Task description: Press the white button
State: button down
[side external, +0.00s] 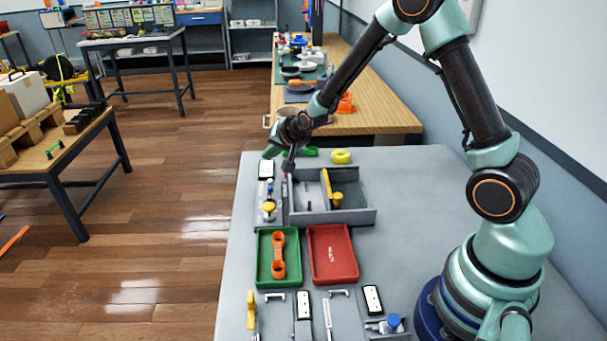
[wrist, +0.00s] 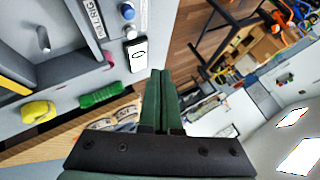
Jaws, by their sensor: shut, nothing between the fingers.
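In the wrist view, a small round whitish button (wrist: 128,31) stands on the grey panel (wrist: 95,15), between a blue button (wrist: 127,10) and a white rocker switch (wrist: 135,55). My gripper (wrist: 160,73) is shut and empty. Its dark green fingertips appear below and right of the rocker switch and the white button, apart from the button in the picture. In the side view, my gripper (side external: 271,152) is at the far left end of the grey table, just beyond the rocker switch (side external: 266,170). The white button is too small to make out clearly there.
A grey open box (side external: 365,216) with a yellow divider stands beside the panel. A green tray (side external: 264,280) holding an orange part and a red tray (side external: 333,255) lie nearer. A yellow ring (side external: 341,156) sits at the far end.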

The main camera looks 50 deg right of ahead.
send_over(272, 186)
jog(key=shift+a+f, duration=0.1)
jog(key=shift+f, duration=2.35)
jog(key=shift+s+f, duration=0.1)
jog(key=shift+f, duration=0.1)
jog(key=shift+f, duration=0.2)
jog(key=shift+f, duration=0.45)
dwell(0.6)
jog(key=shift+r, duration=0.85)
jog(key=shift+r, duration=2.5)
